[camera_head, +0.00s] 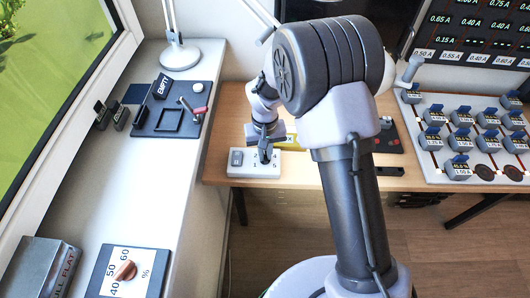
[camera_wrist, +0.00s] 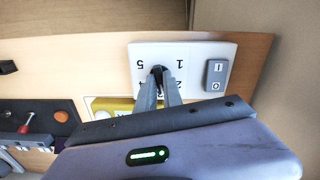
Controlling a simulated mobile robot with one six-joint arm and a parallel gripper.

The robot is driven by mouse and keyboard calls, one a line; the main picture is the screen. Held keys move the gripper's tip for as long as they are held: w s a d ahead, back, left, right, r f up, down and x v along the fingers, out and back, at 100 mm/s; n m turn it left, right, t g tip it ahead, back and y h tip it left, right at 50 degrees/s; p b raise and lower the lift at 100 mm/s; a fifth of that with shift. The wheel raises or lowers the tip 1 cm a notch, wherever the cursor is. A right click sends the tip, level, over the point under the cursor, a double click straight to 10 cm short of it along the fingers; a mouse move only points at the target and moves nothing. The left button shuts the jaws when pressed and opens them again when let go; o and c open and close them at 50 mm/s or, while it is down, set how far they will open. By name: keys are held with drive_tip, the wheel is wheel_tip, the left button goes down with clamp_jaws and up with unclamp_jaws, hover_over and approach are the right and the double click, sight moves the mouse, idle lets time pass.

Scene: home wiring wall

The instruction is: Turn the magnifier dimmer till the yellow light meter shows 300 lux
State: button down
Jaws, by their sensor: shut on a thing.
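The dimmer is a white box (camera_head: 272,170) near the front left of the wooden table. It also shows in the wrist view (camera_wrist: 190,50), with printed numbers, among them 1 and 5, and a grey I/O rocker switch (camera_wrist: 216,75). My gripper (camera_head: 265,153) points down at the box. In the wrist view my gripper (camera_wrist: 158,78) is shut on the small dark dimmer knob (camera_wrist: 157,69), mostly hidden between the fingertips. The yellow light meter (camera_head: 291,141) lies behind the box, partly covered by my arm. In the wrist view the yellow meter (camera_wrist: 104,104) is partly covered too; its reading cannot be read.
A panel (camera_head: 428,175) with several small meters stands at the right. A dark board (camera_wrist: 40,117) with a red-handled tool lies beside the yellow meter.

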sight(265, 156)
drive_tip(key=shift+m, duration=0.6)
drive_tip(key=c, duration=1.5)
unclamp_jaws()
wheel_tip(265, 156, up, 17)
drive_tip(key=p, duration=0.6)
drive_tip(key=shift+r, duration=0.2)
